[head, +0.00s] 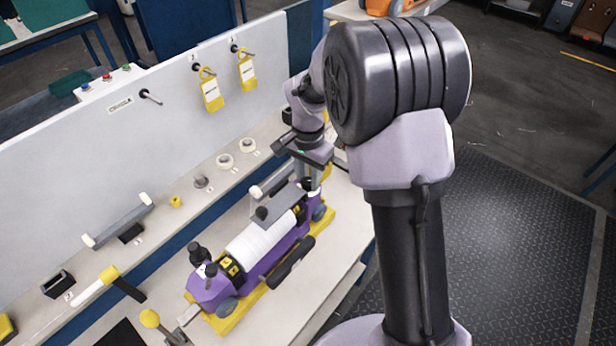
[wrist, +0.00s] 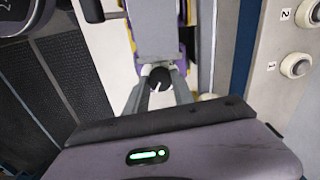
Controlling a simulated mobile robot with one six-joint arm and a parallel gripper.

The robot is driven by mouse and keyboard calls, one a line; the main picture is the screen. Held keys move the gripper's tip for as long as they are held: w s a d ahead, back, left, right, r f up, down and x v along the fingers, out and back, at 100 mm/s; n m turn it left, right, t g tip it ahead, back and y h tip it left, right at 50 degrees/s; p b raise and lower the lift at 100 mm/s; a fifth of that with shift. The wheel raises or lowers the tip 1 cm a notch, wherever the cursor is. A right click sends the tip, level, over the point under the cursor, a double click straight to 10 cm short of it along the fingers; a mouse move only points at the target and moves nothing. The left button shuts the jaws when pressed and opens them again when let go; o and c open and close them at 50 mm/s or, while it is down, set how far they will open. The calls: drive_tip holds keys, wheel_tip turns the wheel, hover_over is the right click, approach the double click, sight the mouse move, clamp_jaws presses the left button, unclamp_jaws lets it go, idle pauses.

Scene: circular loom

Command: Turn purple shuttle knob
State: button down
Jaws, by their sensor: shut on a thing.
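The purple shuttle (head: 211,290) lies on a yellow base (head: 240,316) on the bench, with a white thread roll (head: 262,239) in its middle. Dark knobs stand at its near end. My gripper (head: 312,178) reaches down over the shuttle's far end. In the wrist view my gripper (wrist: 161,88) has its two grey fingers shut on a round black knob (wrist: 160,77), one on each side. Beyond the knob, a grey plate and purple edges of the shuttle show. In the head view my gripper and arm partly hide the far end and the held knob.
Numbered rings (head: 225,161) stand on the shelf behind the shuttle. Yellow tags (head: 211,94) hang on the white panel (head: 60,150). A yellow-headed tool (head: 109,274) and a yellow ball knob (head: 150,318) are at the near left. Bare bench lies right of the shuttle.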

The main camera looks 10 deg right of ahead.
sight(308, 181)
drive_tip(key=c, duration=1.3)
unclamp_jaws()
drive_tip(key=shift+c, duration=0.2)
wheel_tip(308, 181, up, 18)
drive_tip(key=p, duration=0.5)
drive_tip(key=shift+f, duration=0.25)
